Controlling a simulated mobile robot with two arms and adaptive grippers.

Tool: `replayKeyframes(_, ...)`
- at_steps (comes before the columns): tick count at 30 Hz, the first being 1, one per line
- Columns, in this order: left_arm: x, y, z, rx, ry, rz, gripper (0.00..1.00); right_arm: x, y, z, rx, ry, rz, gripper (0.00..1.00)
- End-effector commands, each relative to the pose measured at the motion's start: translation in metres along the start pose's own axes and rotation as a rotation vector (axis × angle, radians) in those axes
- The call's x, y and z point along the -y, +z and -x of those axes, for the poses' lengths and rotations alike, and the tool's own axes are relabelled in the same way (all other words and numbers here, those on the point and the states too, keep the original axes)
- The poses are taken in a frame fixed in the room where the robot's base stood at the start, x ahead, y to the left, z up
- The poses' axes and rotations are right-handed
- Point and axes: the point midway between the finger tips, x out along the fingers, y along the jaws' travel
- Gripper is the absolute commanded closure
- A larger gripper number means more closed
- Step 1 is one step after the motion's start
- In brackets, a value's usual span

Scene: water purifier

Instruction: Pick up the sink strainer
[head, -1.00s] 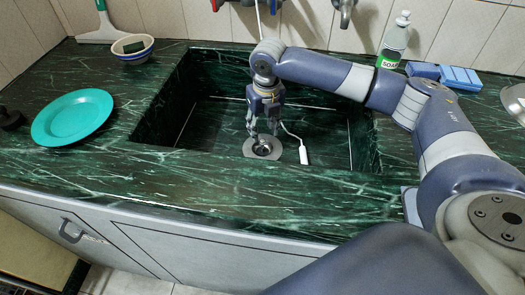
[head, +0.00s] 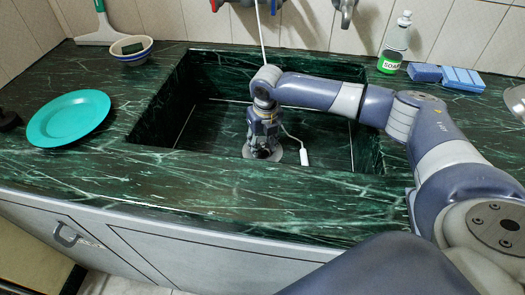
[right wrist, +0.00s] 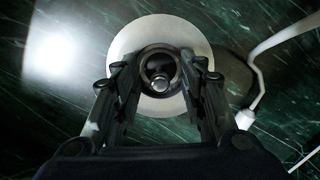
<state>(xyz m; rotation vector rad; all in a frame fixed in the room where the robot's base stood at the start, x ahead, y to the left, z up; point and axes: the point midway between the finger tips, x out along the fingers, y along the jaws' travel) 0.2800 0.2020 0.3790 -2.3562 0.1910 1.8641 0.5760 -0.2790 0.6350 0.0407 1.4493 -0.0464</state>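The sink strainer (right wrist: 160,84) is a round dark metal piece with a small knob in its middle. It sits in the pale drain ring (right wrist: 160,28) on the sink floor. My right gripper (right wrist: 160,65) points down over it, with one finger on each side and a gap between them; the fingers are open. Whether a fingertip touches the strainer cannot be told. In the head view my right gripper (head: 262,152) covers most of the strainer, and only part of the drain ring (head: 278,156) shows. My left gripper is not in view.
A white hose (head: 304,156) ends on the sink floor right of the drain. The dark green sink walls surround my gripper. On the counter are a teal plate (head: 68,118), a bowl (head: 131,50), a soap bottle (head: 394,45) and blue sponges (head: 461,78).

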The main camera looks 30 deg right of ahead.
Motion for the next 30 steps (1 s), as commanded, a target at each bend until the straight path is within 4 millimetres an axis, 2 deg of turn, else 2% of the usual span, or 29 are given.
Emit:
replayKeyframes(1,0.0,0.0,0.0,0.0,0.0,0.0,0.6,0.0,0.0,0.0,0.0,0.0,0.0,0.76)
replayKeyframes(4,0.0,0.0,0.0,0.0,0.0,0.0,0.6,0.0,0.0,0.0,0.0,0.0,0.0,0.99)
replayKeyframes(17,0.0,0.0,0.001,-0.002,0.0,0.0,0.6,0.0,0.001,0.004,0.001,0.0,-0.001,1.0)
replayKeyframes(20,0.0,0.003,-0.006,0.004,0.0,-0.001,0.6,0.0,0.002,0.016,0.002,0.001,0.0,1.0)
replayKeyframes(30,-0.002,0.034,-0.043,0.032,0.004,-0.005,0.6,0.0,0.011,0.081,0.003,0.001,-0.001,1.0)
